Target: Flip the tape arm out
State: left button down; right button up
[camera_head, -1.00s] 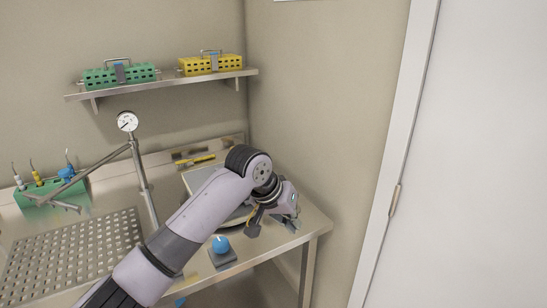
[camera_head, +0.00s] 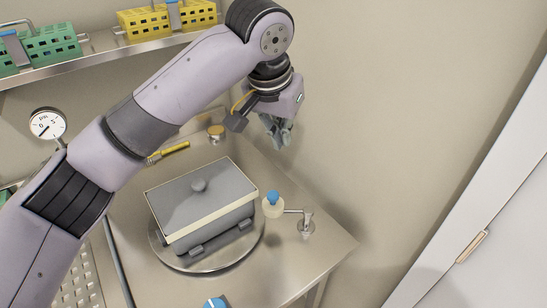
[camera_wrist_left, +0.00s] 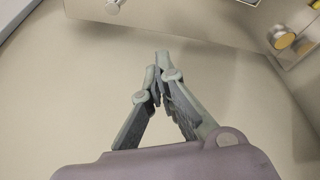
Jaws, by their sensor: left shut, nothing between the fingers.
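The tape arm (camera_head: 291,211) is a short metal arm on a small post (camera_head: 306,224) at the bench's right side. It points left toward the grey lidded box (camera_head: 222,207), with a cream roll with a blue top (camera_head: 273,206) at its end. The roll is close to the box's right side; I cannot tell if they touch. My left gripper (camera_head: 277,138) is shut and empty, raised above and behind the tape arm, near the wall. Its closed fingers (camera_wrist_left: 160,65) show in the left wrist view. My right gripper is not in view.
The box sits on a round turntable (camera_head: 182,262). A yellow-handled brush-like tool (camera_head: 168,152) and a small round gold-topped item (camera_head: 216,132) lie behind it. A shelf (camera_head: 100,55) with green and yellow racks is at upper left. A dial gauge (camera_head: 47,124) stands at left.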

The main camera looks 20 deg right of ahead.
pick_arm(q)
notch_tip(320, 180, down, 10)
jog(key=p, duration=0.3)
jog(key=shift+s+a, duration=0.15)
jog(key=shift+s, duration=0.3)
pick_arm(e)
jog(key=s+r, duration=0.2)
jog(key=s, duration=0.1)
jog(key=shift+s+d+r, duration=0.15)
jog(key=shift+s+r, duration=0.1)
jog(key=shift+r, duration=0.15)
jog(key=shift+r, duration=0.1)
